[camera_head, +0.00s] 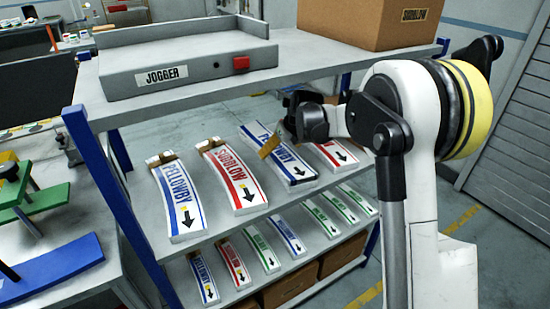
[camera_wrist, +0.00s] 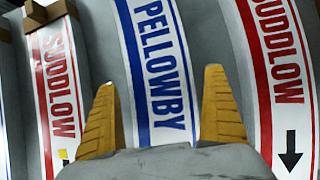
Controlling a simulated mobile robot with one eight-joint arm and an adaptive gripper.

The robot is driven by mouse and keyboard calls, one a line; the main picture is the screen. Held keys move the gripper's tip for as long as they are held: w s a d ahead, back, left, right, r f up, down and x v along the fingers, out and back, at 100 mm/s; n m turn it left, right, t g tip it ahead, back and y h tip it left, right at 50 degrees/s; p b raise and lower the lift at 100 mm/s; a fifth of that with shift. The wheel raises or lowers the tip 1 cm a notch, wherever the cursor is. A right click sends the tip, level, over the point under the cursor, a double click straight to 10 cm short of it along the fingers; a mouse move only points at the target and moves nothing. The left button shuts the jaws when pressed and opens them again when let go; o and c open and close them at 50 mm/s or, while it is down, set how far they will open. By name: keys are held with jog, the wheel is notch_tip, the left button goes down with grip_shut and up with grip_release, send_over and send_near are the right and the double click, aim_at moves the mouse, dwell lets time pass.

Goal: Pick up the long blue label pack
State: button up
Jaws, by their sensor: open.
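A long white pack with blue edges and the blue word PELLOWBY (camera_head: 290,165) lies third from left on the middle shelf. My gripper (camera_head: 270,147) is over its upper part and hides some of it. In the wrist view this blue pack (camera_wrist: 155,50) runs between the two yellow fingers of my open gripper (camera_wrist: 160,80). I cannot tell how far above it the fingertips are. A second long blue PELLOWBY pack (camera_head: 178,200) lies at the far left of the same shelf.
Long red SUDDLOW packs lie on either side, one left (camera_head: 232,178) and one right (camera_head: 335,155). A lower shelf holds shorter packs (camera_head: 203,277). Overhead, the top shelf carries a grey JOGGER tray (camera_head: 195,70) and a cardboard box (camera_head: 365,22).

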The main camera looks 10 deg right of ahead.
aim_at(278, 152)
jog(key=b+x, duration=0.1)
jog(key=x, duration=0.2)
jog(key=shift+w+a+f, duration=0.1)
jog(key=shift+f, duration=0.1)
jog(key=shift+r, duration=0.15)
jog(key=shift+c, duration=0.7)
jog(key=c, duration=1.1)
